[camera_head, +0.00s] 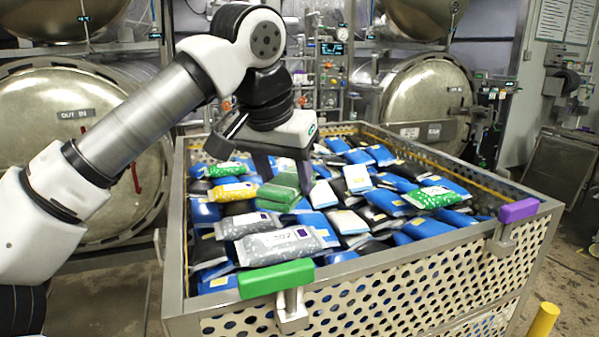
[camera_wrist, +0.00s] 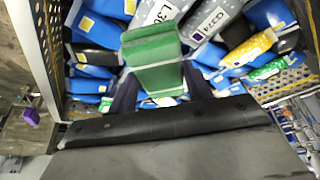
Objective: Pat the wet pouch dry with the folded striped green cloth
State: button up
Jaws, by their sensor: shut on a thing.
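My gripper (camera_head: 285,178) points down into the basket and is shut on the folded green cloth (camera_head: 281,192). The cloth, with paler bands, also shows between the dark fingers in the wrist view (camera_wrist: 150,50). It is at or just above the pouches; contact is hard to tell. Two grey pouches with printed labels lie in front of it: one nearer the basket's front (camera_head: 283,246), one behind (camera_head: 245,224). They show at the top of the wrist view, beside the cloth (camera_wrist: 155,14) and to its right (camera_wrist: 213,20). I cannot tell which pouch is wet.
The perforated metal basket (camera_head: 400,287) is full of blue, black, white, yellow and green pouches. A green clip (camera_head: 276,279) and a purple clip (camera_head: 518,210) sit on its front rim. A yellow post (camera_head: 542,322) stands at front right. Round autoclave doors (camera_head: 75,150) stand behind.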

jog(key=shift+s+a+f+b, duration=0.1)
jog(key=shift+f+b, duration=0.3)
jog(key=shift+f, duration=0.3)
notch_tip(320, 180, down, 5)
jog(key=b, duration=0.3)
jog(key=shift+r+b, duration=0.1)
jog(key=shift+b, duration=0.3)
jog(key=shift+f, duration=0.6)
dwell(1.5)
notch_tip(320, 180, up, 5)
jog(key=p, duration=0.5)
jog(key=shift+r, duration=1.1)
jog(key=shift+d, duration=0.2)
